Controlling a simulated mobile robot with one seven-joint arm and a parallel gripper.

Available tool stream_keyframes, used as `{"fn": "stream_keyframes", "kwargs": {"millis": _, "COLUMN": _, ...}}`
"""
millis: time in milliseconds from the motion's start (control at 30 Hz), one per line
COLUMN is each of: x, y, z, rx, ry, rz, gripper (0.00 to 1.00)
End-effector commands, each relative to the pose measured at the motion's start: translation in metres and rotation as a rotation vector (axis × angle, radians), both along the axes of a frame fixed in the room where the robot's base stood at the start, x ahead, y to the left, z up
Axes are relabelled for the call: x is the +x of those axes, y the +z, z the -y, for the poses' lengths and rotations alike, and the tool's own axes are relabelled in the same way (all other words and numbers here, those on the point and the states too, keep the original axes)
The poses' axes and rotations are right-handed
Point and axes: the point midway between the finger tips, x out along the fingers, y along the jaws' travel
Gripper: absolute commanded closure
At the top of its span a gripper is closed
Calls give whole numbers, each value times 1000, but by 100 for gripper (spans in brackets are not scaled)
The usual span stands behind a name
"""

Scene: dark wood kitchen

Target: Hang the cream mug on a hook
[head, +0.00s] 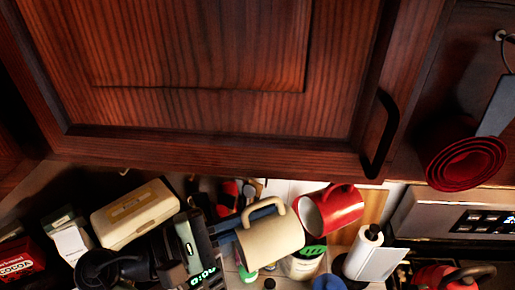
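The cream mug (270,244) is tilted in the lower middle of the head view, with its handle uppermost. My gripper (250,217) reaches in from the left, its bluish fingers at the rim and handle side of the mug. It appears shut on the mug; the fingertips are partly hidden. The mug's handle shows below the cabinet's lower edge, with a gap in the picture. A red mug (340,209) is at the right, its handle up against the cabinet's underside; its hook is hidden. A small pale hook (124,171) shows under the cabinet at the left.
The dark wood cabinet (200,110) with a black handle (381,135) fills the upper view. Red measuring cups (466,160) hang at the right.

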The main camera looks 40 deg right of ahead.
Motion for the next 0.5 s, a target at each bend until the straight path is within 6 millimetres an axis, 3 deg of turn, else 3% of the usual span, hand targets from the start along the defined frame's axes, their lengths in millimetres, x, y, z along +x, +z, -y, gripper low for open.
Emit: {"fn": "stream_keyframes", "kwargs": {"millis": 500, "x": 20, "y": 1, "z": 24, "rx": -1, "ry": -2, "rz": 1, "gripper": 100}}
